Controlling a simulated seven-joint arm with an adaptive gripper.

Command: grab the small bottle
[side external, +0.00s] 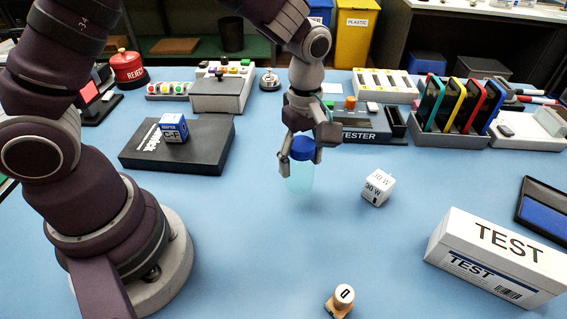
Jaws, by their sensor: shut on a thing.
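The small bottle (299,180) has a blue cap (303,149) and a clear, pale green-tinted body. It is upright, near the middle of the blue table in the side external view. My gripper (301,160) comes down over it from above and is shut on it at the cap, with one finger on each side. The bottle's base is faint against the table, so I cannot tell whether it touches the surface.
A white cube (378,187) sits right of the bottle. A white TEST box (494,258) lies at the right front, and a stamp (341,299) stands at the front. A black slab (178,146) carries a blue-and-white box (173,127). A phone rack (455,127) stands back right. Table front is mostly clear.

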